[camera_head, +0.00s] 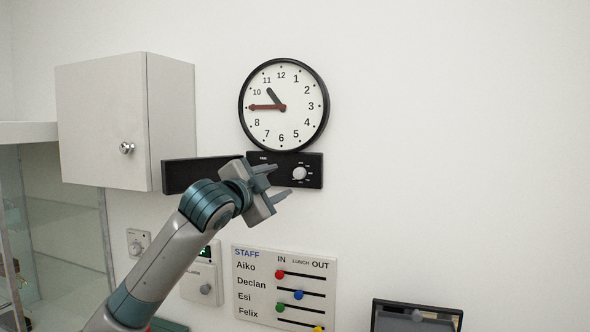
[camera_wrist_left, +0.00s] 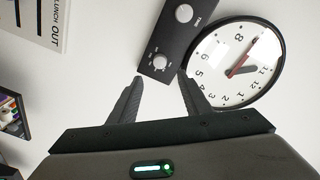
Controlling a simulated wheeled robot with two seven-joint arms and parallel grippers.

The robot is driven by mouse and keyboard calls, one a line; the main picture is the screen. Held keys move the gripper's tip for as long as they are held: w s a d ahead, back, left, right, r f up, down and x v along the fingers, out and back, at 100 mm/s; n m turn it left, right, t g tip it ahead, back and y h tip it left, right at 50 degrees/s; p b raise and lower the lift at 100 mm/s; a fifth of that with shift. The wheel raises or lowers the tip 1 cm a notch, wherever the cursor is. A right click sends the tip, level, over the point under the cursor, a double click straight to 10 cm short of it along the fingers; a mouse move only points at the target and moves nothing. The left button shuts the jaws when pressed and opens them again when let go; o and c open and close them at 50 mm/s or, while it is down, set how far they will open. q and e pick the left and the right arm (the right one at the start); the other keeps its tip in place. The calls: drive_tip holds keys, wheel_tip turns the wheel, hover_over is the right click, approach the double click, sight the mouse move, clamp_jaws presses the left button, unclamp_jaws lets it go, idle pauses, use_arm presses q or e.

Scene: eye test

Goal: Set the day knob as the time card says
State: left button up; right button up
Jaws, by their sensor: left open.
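A black panel (camera_head: 313,176) is fixed to the wall under a round clock (camera_head: 300,128). A white round knob (camera_head: 299,173) with small marks around it sits on the panel; it also shows in the left wrist view (camera_wrist_left: 160,61). The marks and the knob's setting are too small to read. A second knob (camera_wrist_left: 183,13) beside a small label shows in the wrist view; my gripper hides it in the head view. My left gripper (camera_head: 272,182) is open and empty, its fingertips near the marked knob, apart from it. I cannot make out a time card. My right gripper is out of view.
A white wall cabinet (camera_head: 103,125) hangs at the left, with a dark strip (camera_head: 190,176) beside it. The right wall is bare.

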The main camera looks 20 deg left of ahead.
sight(298, 174)
use_arm(q)
drive_tip(key=w+p, duration=0.1)
drive_tip(key=w, duration=0.2)
drive_tip(key=w+d+p, duration=0.1)
drive_tip(key=w+p, duration=0.1)
drive_tip(key=w, duration=0.1)
drive_tip(key=w+p, duration=0.1)
drive_tip(key=w, duration=0.2)
drive_tip(key=shift+w+d+r+p, duration=0.15)
drive_tip(key=shift+w+p, duration=0.2)
drive_tip(key=shift+w, duration=0.65)
drive_tip(key=c, duration=1)
